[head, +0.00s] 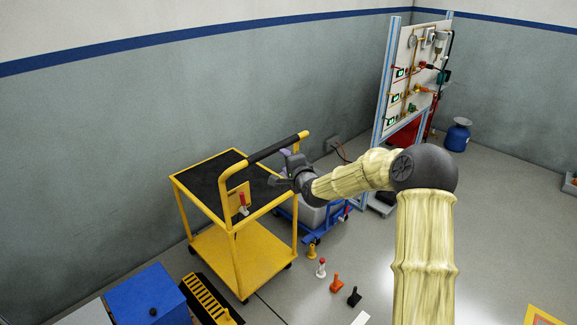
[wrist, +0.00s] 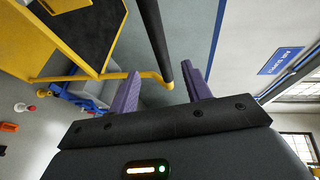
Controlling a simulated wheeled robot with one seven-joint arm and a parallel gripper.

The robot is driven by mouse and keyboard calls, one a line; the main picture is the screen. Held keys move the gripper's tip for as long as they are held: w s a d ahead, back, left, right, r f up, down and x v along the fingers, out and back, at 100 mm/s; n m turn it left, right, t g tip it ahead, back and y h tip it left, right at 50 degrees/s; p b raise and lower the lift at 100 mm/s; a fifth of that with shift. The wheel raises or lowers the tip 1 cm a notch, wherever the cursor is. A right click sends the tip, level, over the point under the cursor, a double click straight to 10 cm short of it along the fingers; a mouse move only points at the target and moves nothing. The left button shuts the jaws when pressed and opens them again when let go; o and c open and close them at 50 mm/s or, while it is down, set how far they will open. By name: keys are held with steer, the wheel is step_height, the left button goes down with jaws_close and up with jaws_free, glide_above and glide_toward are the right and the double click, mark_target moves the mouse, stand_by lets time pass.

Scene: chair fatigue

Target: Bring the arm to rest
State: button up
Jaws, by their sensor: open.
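My arm (head: 350,180), in a pale yellow cover, reaches up from the bottom right and bends left at a dark round joint. My gripper (head: 280,168) is at its end, beside the handle end of the yellow cart. In the wrist view my gripper (wrist: 160,68) shows two purple fingers spread apart with nothing held. The cart's black handle bar (wrist: 152,35) shows in the gap beyond the fingertips; I cannot tell how near it is.
The yellow cart (head: 250,262) with a black top stands close to my gripper. A blue box (head: 148,298) is at the lower left. Several small coloured pieces, including an orange one (head: 336,284), stand on the floor. A panel rig (head: 413,75) is at the back.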

steer(key=shift+s+d+r, duration=0.1)
steer(key=shift+s+d, duration=0.1)
steer(key=shift+s, duration=0.5)
steer(key=shift+w, duration=0.1)
steer(key=s+d+f+n+g+h, duration=0.2)
steer(key=s+d+n+g, duration=0.2)
steer(key=s, duration=0.9)
steer(key=s+d+f+n+g+h, duration=0.1)
steer(key=s+d+f+n+g, duration=0.25)
steer(key=s, duration=0.95)
steer(key=s+d+n+g+h, duration=0.25)
steer(key=s+n+g, duration=0.3)
steer(key=s, duration=0.85)
step_height(320, 180, up, 16)
steer(key=p, duration=1.6)
steer(key=shift+d, duration=0.4)
